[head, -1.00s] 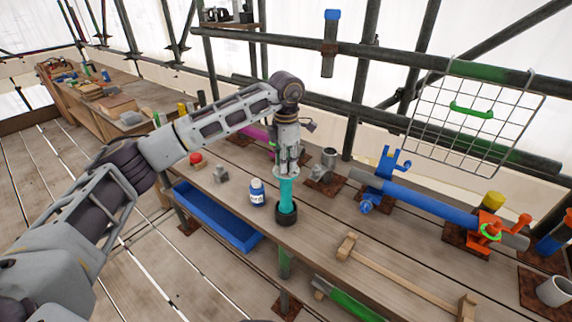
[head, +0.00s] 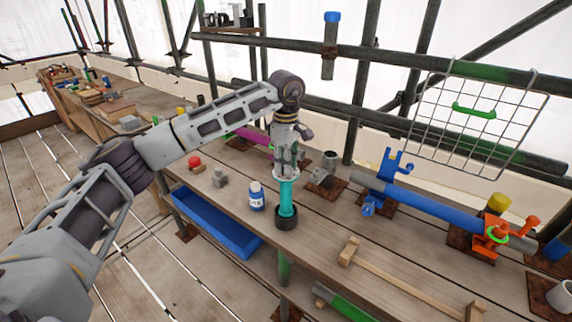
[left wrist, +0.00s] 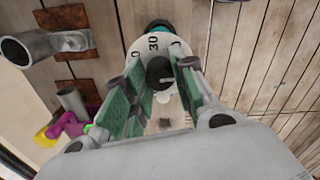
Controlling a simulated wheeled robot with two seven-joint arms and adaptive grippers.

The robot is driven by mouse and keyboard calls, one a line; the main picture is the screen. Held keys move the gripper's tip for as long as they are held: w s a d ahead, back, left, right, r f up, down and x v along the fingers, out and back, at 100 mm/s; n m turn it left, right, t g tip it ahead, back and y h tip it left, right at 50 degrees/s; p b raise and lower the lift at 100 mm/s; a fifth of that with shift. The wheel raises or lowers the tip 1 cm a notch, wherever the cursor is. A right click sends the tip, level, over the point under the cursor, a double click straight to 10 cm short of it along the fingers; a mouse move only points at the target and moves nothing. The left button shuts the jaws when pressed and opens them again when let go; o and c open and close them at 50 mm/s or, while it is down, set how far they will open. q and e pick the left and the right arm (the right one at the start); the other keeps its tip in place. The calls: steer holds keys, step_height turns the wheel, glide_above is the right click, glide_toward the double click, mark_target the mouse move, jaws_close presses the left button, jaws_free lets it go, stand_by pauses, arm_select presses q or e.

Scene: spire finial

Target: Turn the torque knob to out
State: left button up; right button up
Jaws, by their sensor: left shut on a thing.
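The teal tool (head: 287,198) stands upright in a black round base (head: 286,218) on the bench. Its white dial (left wrist: 141,46) shows in the left wrist view with a "0", a "30" and a partly hidden mark. The dark torque knob (left wrist: 158,68) sits at the dial's middle with a pale line on it; its exact setting is hard to read. My left gripper (head: 287,172) points down onto the top of the tool. In the left wrist view its green-padded fingers (left wrist: 160,78) are closed on the knob from both sides. My right gripper is not in view.
A blue pipe (head: 430,208) with an orange clamp (head: 490,238) is beyond.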

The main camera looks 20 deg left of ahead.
arm_select(q)
steer(key=shift+m, duration=0.4)
steer(key=o, duration=1.1)
steer(key=shift+c, duration=0.2)
steer(key=shift+r, duration=0.15)
step_height(320, 180, up, 12)
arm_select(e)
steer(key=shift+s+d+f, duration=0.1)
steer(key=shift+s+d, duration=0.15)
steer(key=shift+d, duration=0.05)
